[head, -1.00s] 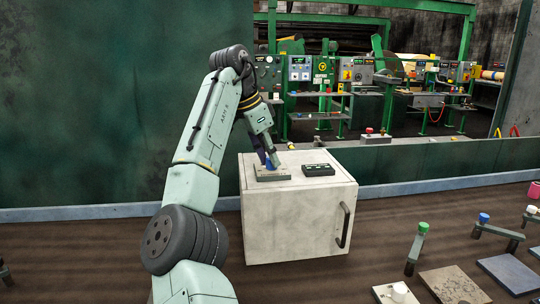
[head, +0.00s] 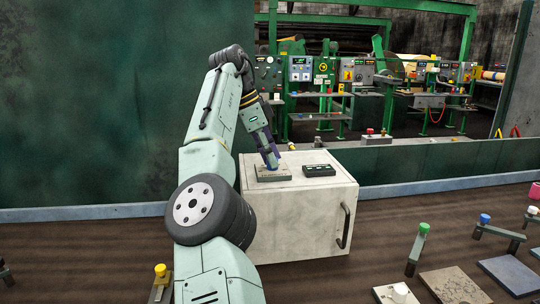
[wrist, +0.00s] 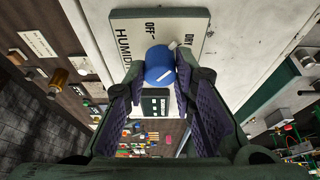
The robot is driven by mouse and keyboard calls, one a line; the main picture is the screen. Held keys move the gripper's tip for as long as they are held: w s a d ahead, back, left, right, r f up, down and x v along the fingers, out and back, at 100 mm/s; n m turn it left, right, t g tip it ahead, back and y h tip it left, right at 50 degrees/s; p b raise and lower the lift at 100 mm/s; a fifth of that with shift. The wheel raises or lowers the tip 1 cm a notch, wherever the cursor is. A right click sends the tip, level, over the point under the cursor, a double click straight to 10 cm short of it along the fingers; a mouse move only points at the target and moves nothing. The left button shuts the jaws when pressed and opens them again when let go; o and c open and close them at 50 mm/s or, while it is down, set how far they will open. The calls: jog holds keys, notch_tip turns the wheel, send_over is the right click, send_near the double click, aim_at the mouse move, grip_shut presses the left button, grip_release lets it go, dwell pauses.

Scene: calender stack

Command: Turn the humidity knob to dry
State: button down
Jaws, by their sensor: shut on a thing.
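The humidity knob (wrist: 158,66) is blue, and in the wrist view it sits between my two purple-padded fingers. My gripper (wrist: 161,72) is shut on it. A white pointer on the knob shows near its upper right side, between the OFF and DRY labels; its exact setting is hard to tell. The knob's light panel (wrist: 192,24) carries the words OFF, HUMIDITY and DRY. In the head view my gripper (head: 270,160) points down at the panel (head: 272,175), and the fingers hide most of the knob.
The panel lies on top of a pale cabinet (head: 290,215) with a black handle (head: 343,225). A black box (head: 319,170) sits right of the panel. Several other levers and plates stand on the floor at the lower right. A green wall (head: 80,100) is behind my arm at left.

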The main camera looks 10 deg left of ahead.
jog(key=c, duration=1.3)
grip_release()
jog(key=shift+c, duration=0.2)
jog(key=shift+n, duration=0.3)
